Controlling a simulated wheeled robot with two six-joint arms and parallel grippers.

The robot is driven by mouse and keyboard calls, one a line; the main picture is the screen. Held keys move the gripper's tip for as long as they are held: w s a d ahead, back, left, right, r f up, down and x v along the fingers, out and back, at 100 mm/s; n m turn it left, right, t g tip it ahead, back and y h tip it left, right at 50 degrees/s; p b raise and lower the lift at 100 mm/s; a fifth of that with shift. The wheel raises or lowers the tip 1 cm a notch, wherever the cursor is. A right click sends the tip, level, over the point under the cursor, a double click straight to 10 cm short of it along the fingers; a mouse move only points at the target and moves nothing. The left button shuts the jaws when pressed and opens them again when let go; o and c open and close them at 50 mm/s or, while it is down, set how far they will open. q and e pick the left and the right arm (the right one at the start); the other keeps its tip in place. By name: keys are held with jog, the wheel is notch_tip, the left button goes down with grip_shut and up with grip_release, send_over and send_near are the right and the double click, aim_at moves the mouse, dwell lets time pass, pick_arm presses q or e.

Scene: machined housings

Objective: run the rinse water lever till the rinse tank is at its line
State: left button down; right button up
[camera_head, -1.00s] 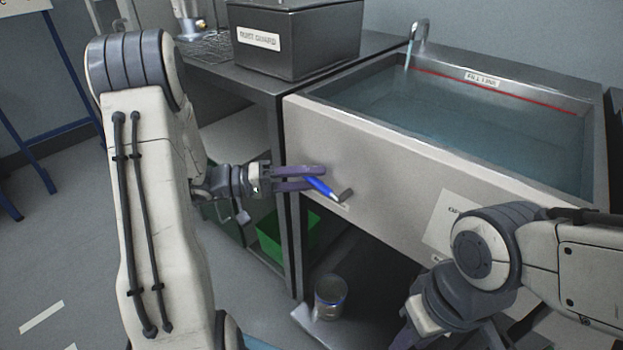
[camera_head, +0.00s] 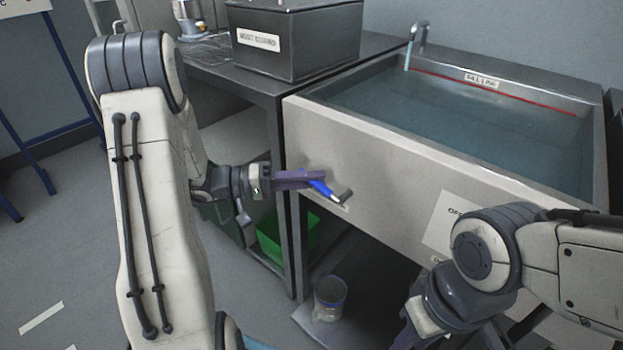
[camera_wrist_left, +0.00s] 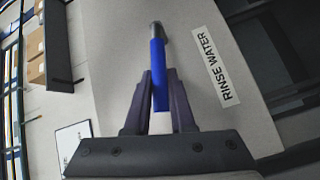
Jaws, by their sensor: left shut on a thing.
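The blue rinse water lever (camera_head: 324,190) sticks out from the front panel of the rinse tank (camera_head: 377,137). My left gripper (camera_head: 318,181) is shut on the lever near its free end. In the left wrist view the blue lever (camera_wrist_left: 159,75) stands between the two fingers, beside a RINSE WATER label (camera_wrist_left: 216,67). Water (camera_head: 455,110) lies in the tank, and a thin stream runs from the tap (camera_head: 415,42). The red fill line (camera_head: 500,92) crosses the back wall and shows above the water. My right gripper (camera_head: 415,322) is low at the front, its fingertips unclear.
A dark labelled box (camera_head: 297,42) stands on the metal bench (camera_head: 225,72) left of the tank. A green bin (camera_head: 275,240) and a round can (camera_head: 330,297) stand below. Open floor (camera_head: 60,250) lies to the left. A white notice (camera_head: 447,222) is on the tank front.

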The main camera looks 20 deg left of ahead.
dwell(0.8)
pick_arm(q)
notch_tip(320, 180, down, 2)
jog(key=shift+a+n+t+h+b, duration=0.1)
jog(key=shift+n+t+h+b, duration=0.2)
jog(key=shift+n+h+b, duration=0.55)
jog(key=shift+n+b, duration=0.25)
jog(key=shift+b, duration=0.1)
jog(key=c, duration=0.8)
grip_release()
jog(key=shift+o, duration=0.2)
jog(key=shift+a, duration=0.1)
jog(key=p+v, duration=0.1)
jog(key=v, duration=0.9)
